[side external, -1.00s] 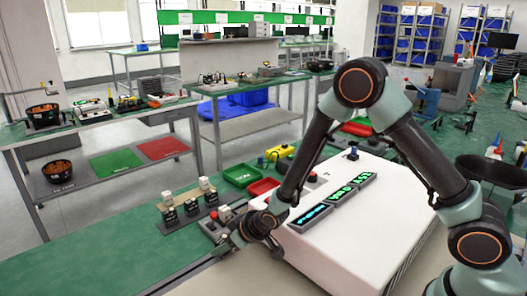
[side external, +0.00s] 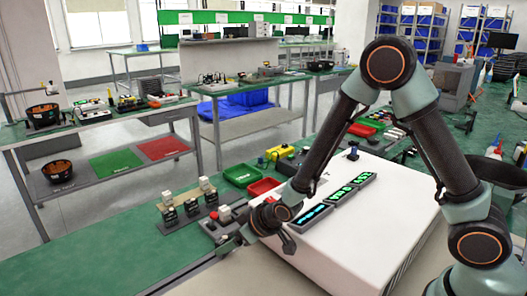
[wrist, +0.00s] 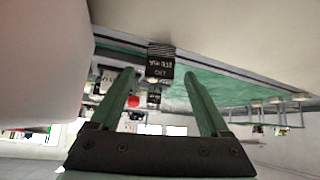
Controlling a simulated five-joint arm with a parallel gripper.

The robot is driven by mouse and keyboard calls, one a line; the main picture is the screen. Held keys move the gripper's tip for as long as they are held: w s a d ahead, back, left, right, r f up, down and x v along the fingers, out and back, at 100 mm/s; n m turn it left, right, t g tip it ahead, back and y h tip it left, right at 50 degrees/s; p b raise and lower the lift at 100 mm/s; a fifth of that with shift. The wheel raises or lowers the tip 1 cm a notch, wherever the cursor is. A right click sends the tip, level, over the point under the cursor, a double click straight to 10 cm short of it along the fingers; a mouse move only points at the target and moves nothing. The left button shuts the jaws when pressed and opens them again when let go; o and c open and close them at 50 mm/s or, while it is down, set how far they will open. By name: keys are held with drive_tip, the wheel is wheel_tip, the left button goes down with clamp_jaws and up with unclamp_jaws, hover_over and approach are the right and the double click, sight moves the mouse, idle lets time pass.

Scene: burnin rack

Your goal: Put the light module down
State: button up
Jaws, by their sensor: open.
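My gripper (wrist: 160,75) shows in the wrist view as two green fingers standing apart. A small black module (wrist: 160,62) with pale lettering and a ribbed end lies beyond and between the fingertips, apart from both. I cannot tell whether it is the light module. A second dark lettered block (wrist: 154,96) shows just below it. In the side view my gripper (side external: 238,239) is low at the front edge of the green bench, left of the white box; its fingers are small and partly hidden. Black modules with white tops (side external: 190,208) stand in a rack to its left.
A large white box (side external: 365,225) with lit displays (side external: 340,195) stands right of my gripper. A grey unit with a red button (side external: 224,213) sits close by. Green (side external: 241,175) and red (side external: 263,188) trays lie behind. The bench's left part (side external: 100,255) is clear.

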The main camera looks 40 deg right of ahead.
drive_tip(key=s+d+r, duration=0.2)
drive_tip(key=r, duration=0.3)
drive_tip(key=s+d+r+m+h, duration=0.1)
drive_tip(key=s+d+r, duration=0.2)
drive_tip(key=r, duration=0.2)
drive_tip(key=s+d+r+g, duration=0.1)
drive_tip(key=s+d+r, duration=0.1)
drive_tip(key=r, duration=0.3)
drive_tip(key=shift+s+d+m, duration=0.25)
drive_tip(key=shift+s+m, duration=0.15)
drive_tip(key=shift+s, duration=0.35)
drive_tip(key=shift+o, duration=0.3)
drive_tip(key=s+d+r+m+g+h, duration=0.1)
drive_tip(key=s+d+r, duration=0.3)
drive_tip(key=s+r, duration=0.2)
drive_tip(key=shift+s+d+m, duration=0.25)
drive_tip(key=shift+s+m, duration=0.05)
drive_tip(key=shift+s, duration=0.8)
drive_tip(key=shift+s+d+r+g, duration=0.1)
drive_tip(key=shift+s+g, duration=0.2)
drive_tip(key=shift+s, duration=0.1)
drive_tip(key=shift+w, duration=0.15)
